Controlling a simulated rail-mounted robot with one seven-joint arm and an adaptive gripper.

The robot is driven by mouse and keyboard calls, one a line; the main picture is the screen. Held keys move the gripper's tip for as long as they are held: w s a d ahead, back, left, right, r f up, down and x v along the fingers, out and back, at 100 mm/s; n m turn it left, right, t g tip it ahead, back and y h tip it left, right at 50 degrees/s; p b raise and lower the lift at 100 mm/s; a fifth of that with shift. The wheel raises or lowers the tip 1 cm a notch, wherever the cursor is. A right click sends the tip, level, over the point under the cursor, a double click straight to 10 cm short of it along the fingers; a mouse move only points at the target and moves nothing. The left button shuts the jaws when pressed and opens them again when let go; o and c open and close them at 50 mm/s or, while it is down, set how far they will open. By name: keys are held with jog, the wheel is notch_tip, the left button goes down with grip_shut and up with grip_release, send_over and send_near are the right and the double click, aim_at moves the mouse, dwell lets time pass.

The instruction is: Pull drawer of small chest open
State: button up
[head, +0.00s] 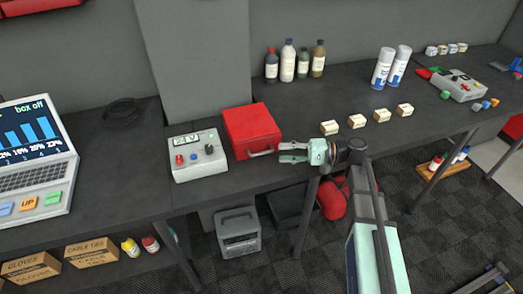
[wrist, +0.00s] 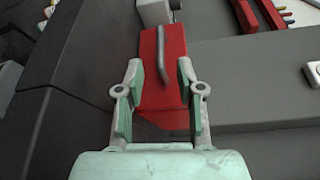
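The small chest (head: 250,131) is a red box on the dark workbench, with a pale bar handle (head: 262,153) on its front. The drawer front looks flush, and I see no gap. My gripper (head: 284,152) is just in front of the chest, by the right end of the handle. In the wrist view my gripper (wrist: 161,75) is open, with its green pads apart. The red chest (wrist: 150,95) and the handle (wrist: 163,50) appear between the fingers. I see no finger touching the handle.
A grey meter box (head: 197,158) stands close to the chest's left. Several small white boxes (head: 356,121) are on the bench to its right, with bottles (head: 288,62) and spray cans (head: 390,68) behind. A laptop (head: 35,160) is at the far left.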

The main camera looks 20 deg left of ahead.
aim_at(261, 153)
jog(key=p+x, duration=0.2)
jog(key=x, duration=0.6)
jog(key=shift+a, duration=0.1)
grip_shut()
